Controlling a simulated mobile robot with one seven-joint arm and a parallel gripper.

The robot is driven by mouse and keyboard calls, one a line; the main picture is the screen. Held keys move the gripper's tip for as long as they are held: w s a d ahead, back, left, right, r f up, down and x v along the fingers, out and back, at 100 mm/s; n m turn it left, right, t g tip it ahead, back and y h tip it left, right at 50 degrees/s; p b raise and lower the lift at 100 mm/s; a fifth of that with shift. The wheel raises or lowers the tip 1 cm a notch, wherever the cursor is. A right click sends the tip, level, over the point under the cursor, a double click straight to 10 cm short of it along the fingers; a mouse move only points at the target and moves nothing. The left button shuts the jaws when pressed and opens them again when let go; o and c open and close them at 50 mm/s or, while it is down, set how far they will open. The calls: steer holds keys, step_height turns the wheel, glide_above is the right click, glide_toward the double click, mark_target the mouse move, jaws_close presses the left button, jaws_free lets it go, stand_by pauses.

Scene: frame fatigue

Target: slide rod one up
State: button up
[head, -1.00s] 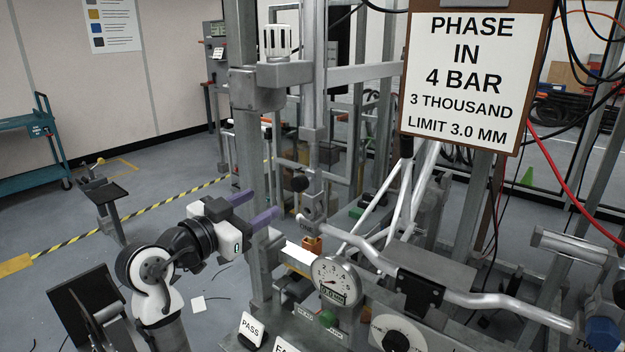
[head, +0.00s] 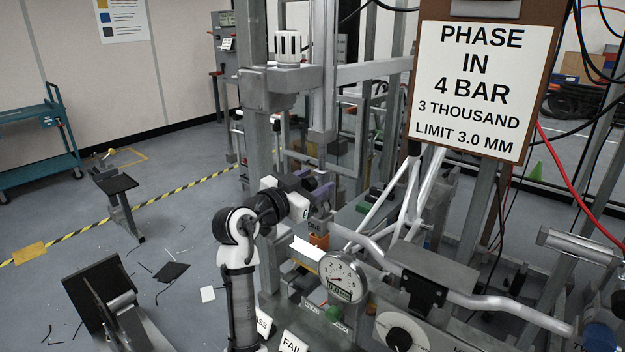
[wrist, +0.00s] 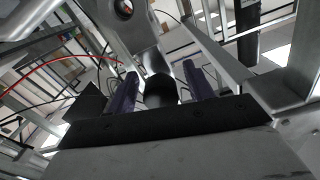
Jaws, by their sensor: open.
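The grey vertical rod (head: 321,85) hangs in the test frame, and its lower end is partly hidden behind my gripper. A block marked "ONE" (head: 315,225) shows just below the fingers. My gripper (head: 313,190) is at this lower end with its two purple fingers apart. In the wrist view a round black knob (wrist: 161,90) lies between the fingers of my gripper (wrist: 160,84), with a gap seen on either side. A metal piece with a round hole (wrist: 128,25) rises beyond the knob. I cannot tell whether a finger touches the knob.
A dial gauge (head: 343,277) and grey bicycle handlebars (head: 480,296) stand close to the right. PASS and FAIL cards (head: 293,343) are below. A frame post (head: 257,140) stands just left of the rod. A sign (head: 480,85) hangs at right.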

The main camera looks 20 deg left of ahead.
mark_target(320, 149)
jaws_close()
steer(key=shift+r+p, duration=1)
steer(key=shift+r, duration=2.55)
steer(key=shift+c, duration=0.5)
jaws_free()
steer(key=shift+o, duration=0.5)
steer(key=shift+f, duration=0.1)
steer(key=b+v, duration=0.3)
steer(key=v, duration=1)
steer(key=shift+s, duration=0.35)
steer(key=shift+a, duration=0.1)
